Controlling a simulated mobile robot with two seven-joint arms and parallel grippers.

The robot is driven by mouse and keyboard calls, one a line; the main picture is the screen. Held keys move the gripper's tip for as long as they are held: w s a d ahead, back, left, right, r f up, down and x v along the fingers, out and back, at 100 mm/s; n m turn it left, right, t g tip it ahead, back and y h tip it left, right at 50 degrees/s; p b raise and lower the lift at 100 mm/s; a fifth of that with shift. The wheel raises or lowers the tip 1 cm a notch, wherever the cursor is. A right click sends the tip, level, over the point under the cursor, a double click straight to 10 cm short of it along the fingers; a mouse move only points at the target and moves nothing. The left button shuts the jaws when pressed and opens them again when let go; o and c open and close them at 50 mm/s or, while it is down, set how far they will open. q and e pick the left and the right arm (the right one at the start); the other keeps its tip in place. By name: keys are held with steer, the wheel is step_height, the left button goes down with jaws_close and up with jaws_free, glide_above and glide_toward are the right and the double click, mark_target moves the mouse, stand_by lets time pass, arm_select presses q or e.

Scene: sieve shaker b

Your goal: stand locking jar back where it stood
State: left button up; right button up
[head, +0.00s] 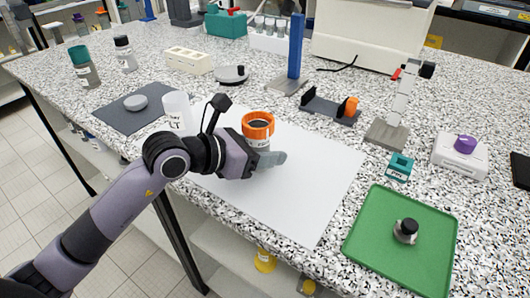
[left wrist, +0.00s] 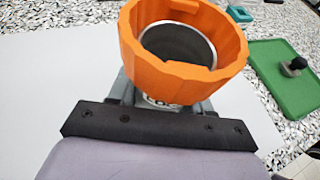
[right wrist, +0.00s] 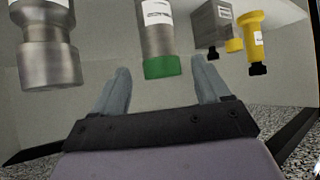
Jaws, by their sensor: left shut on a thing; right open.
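The locking jar (head: 258,121) has a wide orange ring around its top, a dark round centre and a pale labelled body. It is upright over the white sheet (head: 300,205); I cannot tell whether its base touches the sheet. My left gripper (head: 266,159) is shut on the jar's body below the orange ring. In the left wrist view the orange ring (left wrist: 230,55) hides most of the body and the fingertips. My right gripper (right wrist: 162,82) is open and empty, and shows only in the right wrist view.
A green tray (head: 380,235) with a small dark-knobbed object lies right of the sheet. A white cup (head: 177,108) and a dark mat (head: 115,118) are to the left. A blue post (head: 296,45) stands behind. A green-capped bottle (right wrist: 160,45) is ahead of my right gripper.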

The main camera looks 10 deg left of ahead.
arm_select(q)
steer(key=shift+f, duration=0.35)
steer(key=shift+f, duration=0.1)
steer(key=o, duration=1.3)
steer(key=shift+f, duration=0.1)
steer(key=shift+o, duration=0.2)
steer(key=shift+s+a+r, duration=0.1)
steer(key=shift+a+r, duration=0.05)
steer(key=shift+r, duration=0.1)
steer(key=b+v, duration=0.1)
steer(key=v, duration=0.9)
steer(key=shift+s+f, duration=0.1)
steer(key=shift+f, duration=0.05)
steer(key=shift+v, duration=0.8)
